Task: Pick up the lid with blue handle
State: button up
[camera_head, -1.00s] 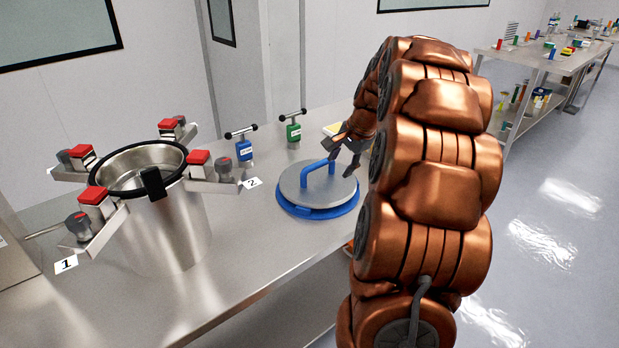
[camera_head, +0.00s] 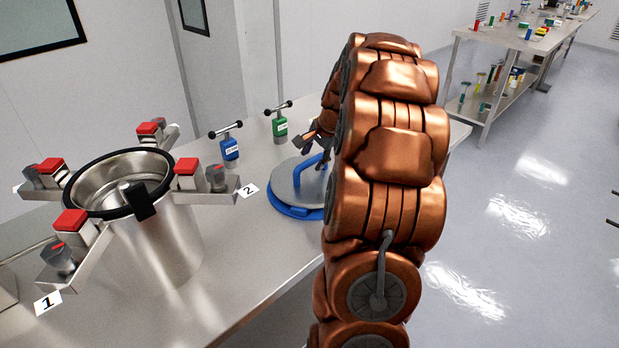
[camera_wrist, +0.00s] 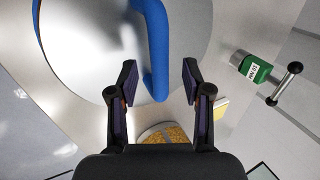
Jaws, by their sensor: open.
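The lid (camera_head: 283,196) is a round grey metal disc with a blue rim and a raised blue handle (camera_head: 306,168). It lies on the steel table, its right part hidden behind my arm in the head view. In the wrist view the lid (camera_wrist: 95,60) fills the upper left, and its blue handle (camera_wrist: 155,50) runs down the middle. My gripper (camera_wrist: 159,78) is open, with its two fingers on either side of the handle's lower end. A gap shows on each side. My gripper is also partly seen in the head view (camera_head: 318,146), at the handle.
An open steel vessel (camera_head: 170,235) with red-topped clamps stands left of the lid. A blue-bodied valve (camera_head: 230,149) and a green one (camera_head: 280,127) stand behind the lid. A round container with yellow contents (camera_wrist: 165,133) lies below the handle in the wrist view.

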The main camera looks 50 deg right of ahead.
aim_at(311, 171)
jog(key=shift+x, duration=1.5)
grip_shut()
jog(key=shift+r, duration=0.1)
